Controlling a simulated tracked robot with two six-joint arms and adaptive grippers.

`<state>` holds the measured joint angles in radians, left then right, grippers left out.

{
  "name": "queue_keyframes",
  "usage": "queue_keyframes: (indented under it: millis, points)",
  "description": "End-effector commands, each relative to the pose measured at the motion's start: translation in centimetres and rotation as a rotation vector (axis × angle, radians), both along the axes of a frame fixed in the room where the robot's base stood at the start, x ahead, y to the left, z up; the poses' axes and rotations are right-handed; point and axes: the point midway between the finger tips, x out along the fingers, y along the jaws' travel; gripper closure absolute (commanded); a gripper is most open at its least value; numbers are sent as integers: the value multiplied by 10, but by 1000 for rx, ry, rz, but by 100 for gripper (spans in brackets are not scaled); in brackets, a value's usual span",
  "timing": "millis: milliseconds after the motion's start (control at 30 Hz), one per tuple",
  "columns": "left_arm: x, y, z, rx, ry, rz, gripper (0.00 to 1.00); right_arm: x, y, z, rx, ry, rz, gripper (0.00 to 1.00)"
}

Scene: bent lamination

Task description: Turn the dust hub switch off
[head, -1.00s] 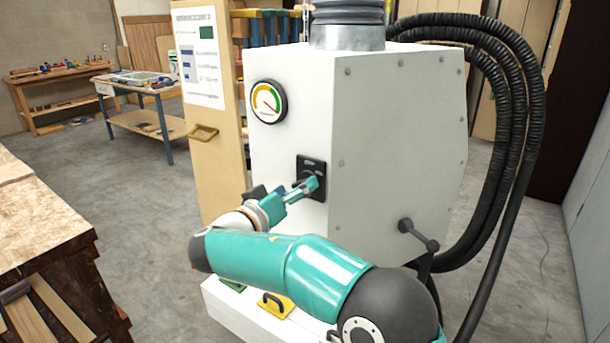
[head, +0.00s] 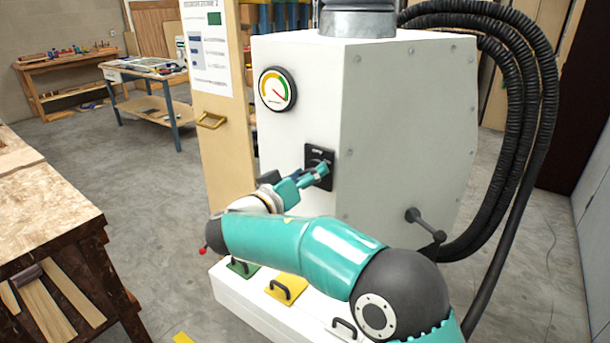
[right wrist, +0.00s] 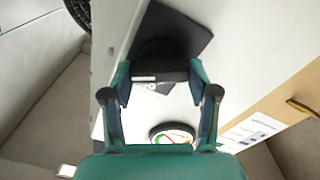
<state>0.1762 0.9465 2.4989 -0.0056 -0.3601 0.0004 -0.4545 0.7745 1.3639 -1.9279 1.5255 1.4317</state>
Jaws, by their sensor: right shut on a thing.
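The dust hub (head: 390,110) is a white cabinet with a round gauge (head: 277,89) on its front. Its switch sits on a black plate (head: 318,155) below the gauge. My right gripper (head: 318,174) is at this plate and hides part of the switch. In the right wrist view, the fingers of my right gripper (right wrist: 160,88) are closed on both sides of the dark switch knob (right wrist: 160,70), in front of the black plate (right wrist: 190,35). The exact angle of the knob is hard to tell. My left gripper is in neither view.
A white base with green and yellow handled lids (head: 286,289) lies below the cabinet. Black hoses (head: 520,110) hang at its right, beside a crank handle (head: 425,222). A wooden bench (head: 45,210) stands at the left. Grey floor between is clear.

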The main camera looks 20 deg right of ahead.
Motion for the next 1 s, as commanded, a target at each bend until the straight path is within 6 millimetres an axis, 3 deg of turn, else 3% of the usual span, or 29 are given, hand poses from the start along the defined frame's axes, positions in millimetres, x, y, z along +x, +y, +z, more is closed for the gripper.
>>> queue_keyframes:
  millis: [367,1000]
  points:
    - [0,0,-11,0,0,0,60,1,-1,-2,-81,102,2,76]
    - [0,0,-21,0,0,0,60,3,0,-1,-432,553,2,76]
